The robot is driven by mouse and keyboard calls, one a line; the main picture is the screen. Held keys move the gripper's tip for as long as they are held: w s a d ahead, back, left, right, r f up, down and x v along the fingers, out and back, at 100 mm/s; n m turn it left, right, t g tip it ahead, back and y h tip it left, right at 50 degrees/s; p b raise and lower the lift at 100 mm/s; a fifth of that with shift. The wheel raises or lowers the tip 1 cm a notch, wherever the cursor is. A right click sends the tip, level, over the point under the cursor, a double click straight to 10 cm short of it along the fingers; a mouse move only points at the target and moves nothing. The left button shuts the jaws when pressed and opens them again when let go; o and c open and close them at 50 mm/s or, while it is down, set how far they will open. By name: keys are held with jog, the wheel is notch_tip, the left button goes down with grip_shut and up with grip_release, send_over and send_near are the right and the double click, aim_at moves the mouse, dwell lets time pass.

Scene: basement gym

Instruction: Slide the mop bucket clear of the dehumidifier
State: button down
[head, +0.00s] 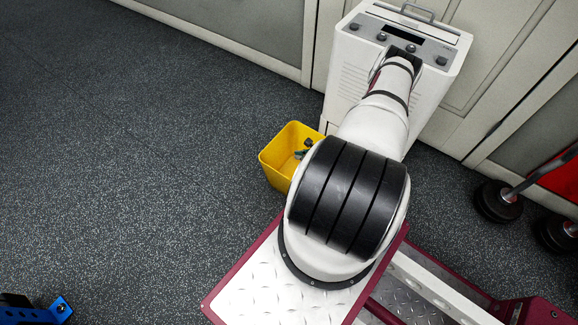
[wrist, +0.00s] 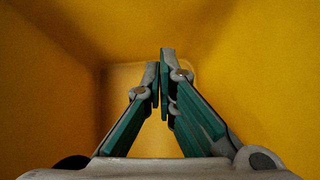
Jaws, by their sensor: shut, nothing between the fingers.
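The yellow mop bucket (head: 273,172) stands upright on the floor in the middle of the head view. It is just in front of the lower left of the white dehumidifier (head: 347,75). My arm covers the bucket's right side, so I cannot tell whether the two touch. My gripper (head: 303,150) is down inside the bucket's opening. In the wrist view, yellow walls (wrist: 45,85) surround my gripper (wrist: 160,65). Its green-padded fingers meet at the tips with nothing between them. I cannot tell whether the fingers touch a wall.
Pale cabinets (head: 480,80) line the wall behind the dehumidifier. Dumbbells (head: 497,202) lie on the floor at the right. A blue object (head: 61,309) shows at the lower left corner. The speckled dark floor (head: 130,160) left of the bucket is clear.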

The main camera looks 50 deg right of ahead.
notch_tip(320, 180, down, 3)
jog(key=s, duration=0.1)
jog(key=b, duration=0.5)
send_near(284, 161)
jog(key=w+f, duration=0.2)
jog(key=shift+w+f+m, duration=0.25)
jog(key=shift+w+m, duration=0.1)
jog(key=shift+m, duration=0.05)
jog(key=shift+w+f+b, duration=0.4)
jog(key=shift+w, duration=0.15)
